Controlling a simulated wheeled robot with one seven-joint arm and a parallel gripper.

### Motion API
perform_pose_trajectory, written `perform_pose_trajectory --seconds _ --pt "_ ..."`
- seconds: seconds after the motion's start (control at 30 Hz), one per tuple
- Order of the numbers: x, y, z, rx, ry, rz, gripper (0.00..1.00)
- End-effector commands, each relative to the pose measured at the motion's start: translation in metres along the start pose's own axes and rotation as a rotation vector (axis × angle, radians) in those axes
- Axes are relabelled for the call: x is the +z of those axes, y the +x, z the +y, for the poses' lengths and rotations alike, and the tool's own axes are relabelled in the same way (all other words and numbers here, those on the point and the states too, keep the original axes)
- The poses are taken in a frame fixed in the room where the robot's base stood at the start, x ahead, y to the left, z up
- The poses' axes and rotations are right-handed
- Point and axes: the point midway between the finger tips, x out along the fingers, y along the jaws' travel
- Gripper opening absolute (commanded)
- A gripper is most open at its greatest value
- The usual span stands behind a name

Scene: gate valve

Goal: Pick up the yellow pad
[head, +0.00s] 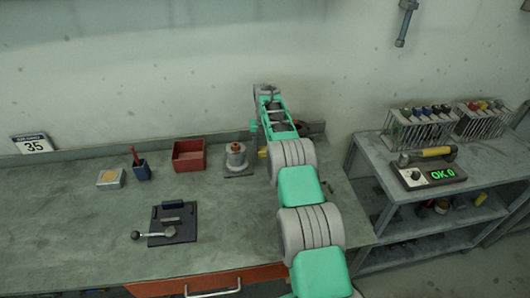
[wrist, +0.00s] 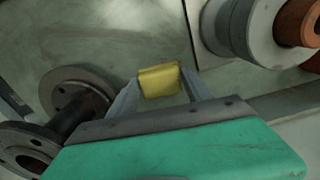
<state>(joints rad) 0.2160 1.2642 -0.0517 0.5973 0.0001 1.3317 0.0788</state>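The yellow pad (wrist: 160,80) is a small block between the two fingertips of my gripper (wrist: 160,79) in the wrist view. The fingers meet its left and right sides with no visible gap, so my gripper looks shut on it. In the head view, a bit of the yellow pad (head: 262,152) shows between my arm and the grey cylinder. My arm hides most of that spot and my fingertips. I cannot tell whether the pad touches the bench.
A grey cylinder with a copper-coloured top (head: 236,157) stands close left of my arm; it also shows in the wrist view (wrist: 262,32). A dark flanged part (wrist: 75,95) is close on the left. A red bin (head: 188,156) stands further left on the bench (head: 60,225).

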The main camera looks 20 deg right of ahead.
Motion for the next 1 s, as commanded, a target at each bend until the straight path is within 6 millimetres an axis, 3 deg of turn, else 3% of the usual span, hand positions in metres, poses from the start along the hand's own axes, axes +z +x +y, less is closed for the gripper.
perform_pose_trajectory --seconds 0.5,0.83,1.0 --pt "0.000 0.000 0.000 0.000 0.000 0.000 0.15" --pt "-0.001 -0.004 0.000 0.000 0.000 0.002 0.15" --pt "-0.001 -0.024 0.000 0.000 0.000 0.005 0.15"
